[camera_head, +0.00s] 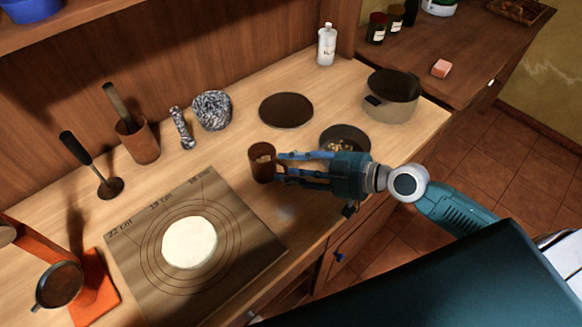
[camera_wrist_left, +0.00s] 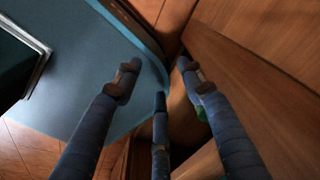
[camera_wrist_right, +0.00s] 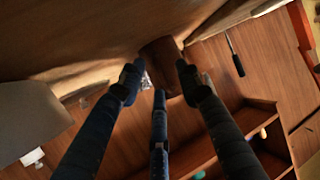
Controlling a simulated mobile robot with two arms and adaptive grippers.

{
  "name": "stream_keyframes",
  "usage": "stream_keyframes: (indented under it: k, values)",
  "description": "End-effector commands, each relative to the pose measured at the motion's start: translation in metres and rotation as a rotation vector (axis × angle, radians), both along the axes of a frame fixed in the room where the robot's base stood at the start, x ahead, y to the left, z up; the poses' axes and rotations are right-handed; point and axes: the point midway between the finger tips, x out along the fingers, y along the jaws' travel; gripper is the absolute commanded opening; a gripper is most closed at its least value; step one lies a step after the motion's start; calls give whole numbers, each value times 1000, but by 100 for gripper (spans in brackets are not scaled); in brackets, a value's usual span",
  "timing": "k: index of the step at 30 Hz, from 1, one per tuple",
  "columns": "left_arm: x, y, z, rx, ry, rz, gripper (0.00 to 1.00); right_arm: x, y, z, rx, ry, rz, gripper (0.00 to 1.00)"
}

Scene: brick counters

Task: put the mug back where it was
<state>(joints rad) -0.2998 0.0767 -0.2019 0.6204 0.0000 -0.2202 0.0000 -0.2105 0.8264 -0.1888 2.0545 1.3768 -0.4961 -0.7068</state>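The mug (camera_head: 263,163) is a small brown cylinder, upright at the middle of the wooden counter, right of the marked board. My right gripper (camera_head: 279,167) comes in from the right with its fingers spread. Its fingertips are at the mug's near right side. In the right wrist view the mug (camera_wrist_right: 163,62) shows just ahead of and between the fingertips (camera_wrist_right: 158,78); contact is hard to tell. My left gripper (camera_wrist_left: 159,75) is open and empty, seen only in its own wrist view, beside wooden cabinet fronts.
A dark bowl (camera_head: 345,137) stands just behind my right fingers, and a pot (camera_head: 391,96) at the right end. A round dark disc (camera_head: 286,110), a utensil holder (camera_head: 138,141) and a board with white dough (camera_head: 190,242) surround the mug.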

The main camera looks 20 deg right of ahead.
Motion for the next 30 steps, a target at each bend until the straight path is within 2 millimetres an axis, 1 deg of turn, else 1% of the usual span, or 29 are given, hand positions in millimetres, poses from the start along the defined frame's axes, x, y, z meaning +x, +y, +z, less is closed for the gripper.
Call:
stream_keyframes:
  k: [6,10,11,14,21,23,30]
  values:
    - [0,0,1,0,0,0,40,0,0,0,0,0,0,34]
    - [0,1,6,1,0,0,40,-1,-1,5,0,1,0,34]
    - [0,1,1,1,0,0,40,-3,-3,2,-2,2,0,34]
    - [0,2,-5,2,1,0,40,-13,-13,4,-4,5,-1,34]
    - [0,4,-18,5,0,0,40,-36,-36,18,-4,5,0,34]
    - [0,4,-21,5,0,1,40,-42,-40,21,-3,6,3,34]
    - [0,4,-27,5,0,1,40,-60,-59,34,1,3,-1,34]
